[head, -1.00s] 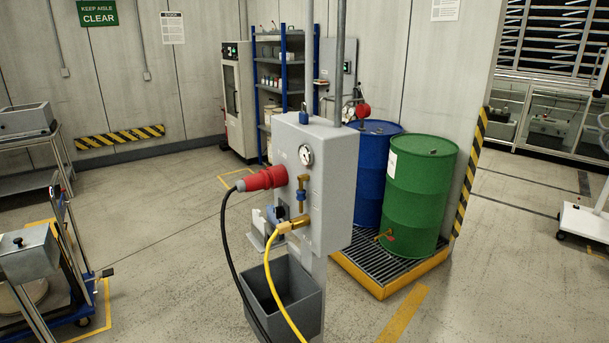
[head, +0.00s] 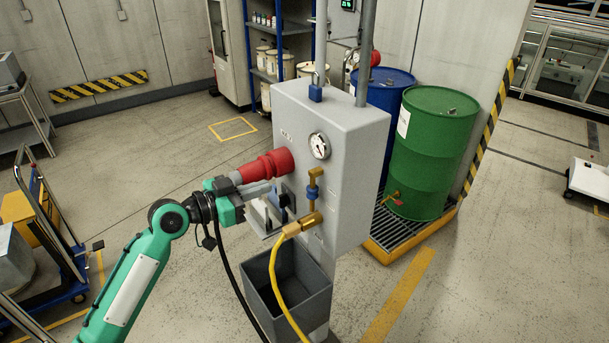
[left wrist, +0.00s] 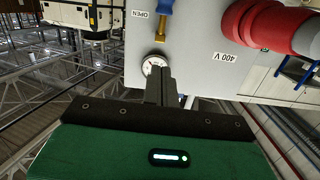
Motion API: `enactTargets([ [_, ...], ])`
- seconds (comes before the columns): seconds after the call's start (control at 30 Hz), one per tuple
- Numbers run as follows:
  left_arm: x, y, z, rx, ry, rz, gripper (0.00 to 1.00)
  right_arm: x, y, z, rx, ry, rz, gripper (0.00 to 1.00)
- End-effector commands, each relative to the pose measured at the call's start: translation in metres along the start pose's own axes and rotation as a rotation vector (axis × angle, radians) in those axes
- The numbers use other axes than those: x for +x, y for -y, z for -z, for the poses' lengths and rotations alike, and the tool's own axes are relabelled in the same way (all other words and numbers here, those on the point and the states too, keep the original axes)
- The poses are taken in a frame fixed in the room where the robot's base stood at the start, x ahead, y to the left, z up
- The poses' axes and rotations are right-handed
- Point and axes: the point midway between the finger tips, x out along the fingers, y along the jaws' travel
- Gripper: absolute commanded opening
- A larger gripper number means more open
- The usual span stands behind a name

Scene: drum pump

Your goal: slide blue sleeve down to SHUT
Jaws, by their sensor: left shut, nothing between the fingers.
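The blue sleeve (head: 313,192) sits on a brass valve stem on the front of the grey box (head: 350,130), below the gauge (head: 319,146). In the left wrist view, which is upside down, the blue sleeve (left wrist: 166,6) is cut by the top edge, by an OPEN label. No SHUT label is legible. My left gripper (head: 270,187) is shut and empty, left of the sleeve and apart from it, below the red plug (head: 264,167). Its closed fingers (left wrist: 161,74) overlap the gauge in the wrist view. My right gripper is not in view.
A brass fitting (head: 300,226) with a yellow hose (head: 277,285) is below the sleeve. A black cable hangs from the red plug. A grey bin (head: 290,290) is below the box. Blue and green drums (head: 434,150) stand behind at right.

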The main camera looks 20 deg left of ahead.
Motion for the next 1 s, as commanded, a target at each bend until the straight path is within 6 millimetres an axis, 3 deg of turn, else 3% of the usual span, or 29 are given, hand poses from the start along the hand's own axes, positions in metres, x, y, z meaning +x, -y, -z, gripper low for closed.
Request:
enactTargets([
  [0.23,0.0,0.0,0.001,0.001,-0.001,-0.001,0.0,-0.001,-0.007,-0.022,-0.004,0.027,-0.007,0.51],
  [0.47,0.009,0.0,0.003,-0.002,-0.003,-0.001,0.0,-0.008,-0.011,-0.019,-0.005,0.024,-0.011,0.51],
  [0.97,0.104,-0.001,0.006,-0.003,-0.001,-0.002,0.0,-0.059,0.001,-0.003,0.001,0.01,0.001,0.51],
  [1.0,0.104,-0.001,-0.006,-0.006,0.003,-0.001,0.0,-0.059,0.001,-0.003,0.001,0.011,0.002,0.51],
])
